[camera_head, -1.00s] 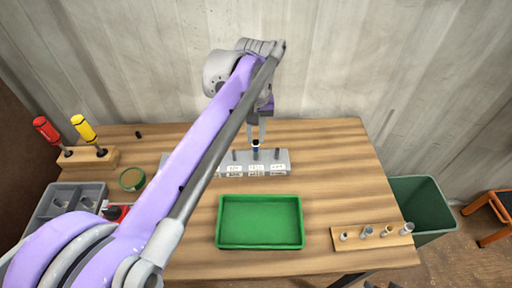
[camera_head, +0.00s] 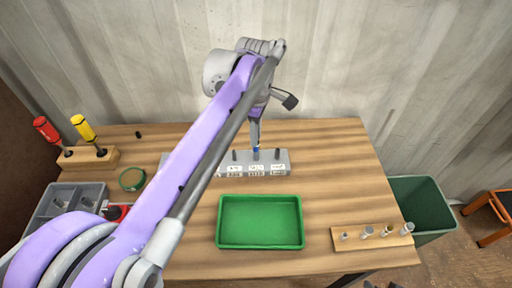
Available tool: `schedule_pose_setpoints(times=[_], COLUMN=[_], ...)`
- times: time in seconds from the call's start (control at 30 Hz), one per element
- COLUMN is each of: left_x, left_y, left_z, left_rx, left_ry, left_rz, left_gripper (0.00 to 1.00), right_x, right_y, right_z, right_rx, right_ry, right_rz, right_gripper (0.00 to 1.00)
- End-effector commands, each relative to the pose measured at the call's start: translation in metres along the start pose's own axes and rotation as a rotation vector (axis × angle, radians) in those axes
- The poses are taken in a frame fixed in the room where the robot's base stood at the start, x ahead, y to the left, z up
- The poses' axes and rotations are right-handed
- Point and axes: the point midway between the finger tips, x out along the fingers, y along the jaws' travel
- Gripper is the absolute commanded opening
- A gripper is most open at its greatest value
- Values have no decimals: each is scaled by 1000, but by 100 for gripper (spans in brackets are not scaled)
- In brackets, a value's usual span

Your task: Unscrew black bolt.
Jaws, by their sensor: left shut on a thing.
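A grey block (camera_head: 228,170) with white labels stands at the back middle of the table. Dark bolts stand upright in it, one at the left (camera_head: 234,155) and one at the right (camera_head: 277,154). Between them is a bolt with a blue part (camera_head: 256,150). My left gripper (camera_head: 255,144) comes down from above, its fingers shut on this middle bolt, which still stands at the block. The fingers hide most of it, so I cannot tell its full colour. The left end of the block is behind my left arm. My right gripper is not in view.
An empty green tray (camera_head: 260,243) lies in front of the block. A wooden strip (camera_head: 356,244) with several metal pieces is at the front right. A screwdriver stand (camera_head: 100,160) and a grey bin (camera_head: 94,190) are at the left. A small black piece (camera_head: 138,134) lies at the back left.

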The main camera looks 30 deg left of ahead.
Motion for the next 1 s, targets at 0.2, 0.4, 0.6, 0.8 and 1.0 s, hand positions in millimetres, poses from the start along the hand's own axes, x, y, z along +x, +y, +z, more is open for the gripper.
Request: schedule_pose_setpoints(times=[0.2, 0.4, 0.6, 0.8, 1.0], left_x=[-2, -13, -25, -37, -49], left_y=[0, 0, 0, 0, 0], left_z=[0, 0, 0, 0, 0], left_rx=[2, 3, 3, 3, 3], left_ry=[0, 0, 0, 0, 0], left_rz=[0, 1, 1, 1, 1], left_gripper=[0, 0, 0, 0, 0], right_x=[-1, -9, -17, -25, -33], right_y=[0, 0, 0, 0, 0], right_z=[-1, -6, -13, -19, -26], right_rx=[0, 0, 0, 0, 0], right_ry=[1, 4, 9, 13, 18], right_rz=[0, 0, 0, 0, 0], right_gripper=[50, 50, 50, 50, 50])
